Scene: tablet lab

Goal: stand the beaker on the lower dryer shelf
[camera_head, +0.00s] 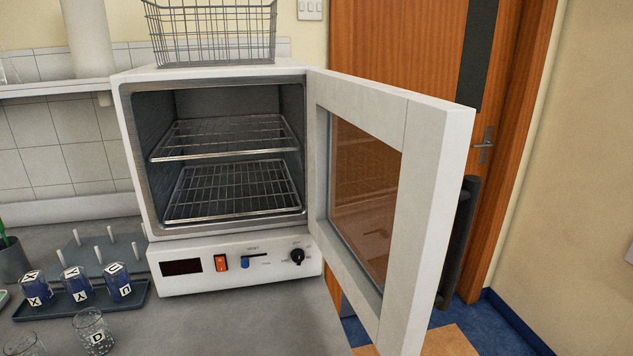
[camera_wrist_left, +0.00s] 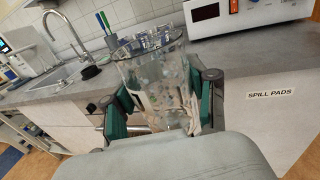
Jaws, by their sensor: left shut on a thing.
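The dryer (camera_head: 215,78) stands on the bench in the head view with its door (camera_head: 425,190) swung open to the right. Its lower wire shelf (camera_head: 232,190) is bare, and so is the upper shelf (camera_head: 222,135). In the left wrist view my left gripper (camera_wrist_left: 163,108) is shut on a clear glass beaker (camera_wrist_left: 150,75), with a green-sided finger on each side. The beaker's open rim faces up and away from the wrist. The held beaker and my left gripper are outside the head view. My right gripper is in neither view.
A wire basket (camera_head: 215,40) sits on the dryer. The bench before the dryer is clear.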

